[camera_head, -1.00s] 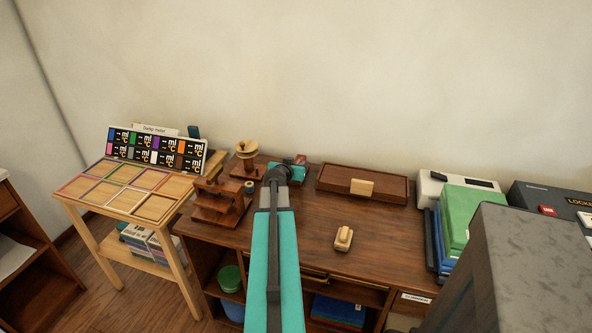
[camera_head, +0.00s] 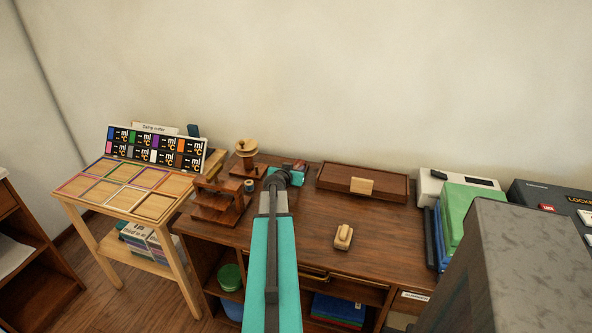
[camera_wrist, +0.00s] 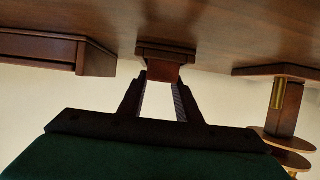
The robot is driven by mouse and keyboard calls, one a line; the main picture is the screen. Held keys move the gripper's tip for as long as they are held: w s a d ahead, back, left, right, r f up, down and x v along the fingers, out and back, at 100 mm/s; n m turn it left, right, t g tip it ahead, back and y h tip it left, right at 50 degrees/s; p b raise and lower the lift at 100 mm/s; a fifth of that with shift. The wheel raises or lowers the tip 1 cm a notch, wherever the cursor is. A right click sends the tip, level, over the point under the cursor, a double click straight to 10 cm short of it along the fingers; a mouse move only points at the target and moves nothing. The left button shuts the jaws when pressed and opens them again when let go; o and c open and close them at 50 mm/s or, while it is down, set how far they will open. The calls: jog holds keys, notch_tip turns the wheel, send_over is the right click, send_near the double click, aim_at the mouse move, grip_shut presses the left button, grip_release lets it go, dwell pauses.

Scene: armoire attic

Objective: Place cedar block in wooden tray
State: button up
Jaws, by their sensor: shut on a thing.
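My gripper (camera_head: 287,178) is low over the back of the dark wooden desk, left of the wooden tray (camera_head: 322,187). In the wrist view, which shows the desk at the top, my gripper (camera_wrist: 163,88) is shut on a reddish-brown cedar block (camera_wrist: 164,72). The block has a wider end against or close to the desk; I cannot tell whether it touches. A small reddish part of the block (camera_head: 300,164) shows past my gripper in the head view. The dark, shallow tray also shows at the left in the wrist view (camera_wrist: 40,47).
A pale block (camera_head: 361,187) is at the tray's front wall. A two-part beige object (camera_head: 343,237) lies on the desk. A tiered wooden rack (camera_head: 218,205) and a stand with a round top (camera_head: 246,155) are left of my gripper. Green and blue folders (camera_head: 467,220) stand right.

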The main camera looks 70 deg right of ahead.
jog(key=shift+f, duration=0.1)
jog(key=o, duration=1.1)
jog(key=shift+r, duration=0.2)
jog(key=shift+v, duration=1.3)
jog(key=shift+b+v, duration=0.8)
jog(key=shift+v, duration=2.35)
jog(key=shift+a+r+p, duration=0.35)
jog(key=shift+a+p, duration=0.25)
jog(key=shift+p, duration=0.1)
jog(key=shift+p+v, duration=0.8)
jog(key=shift+p, duration=0.05)
jog(key=shift+f, duration=0.1)
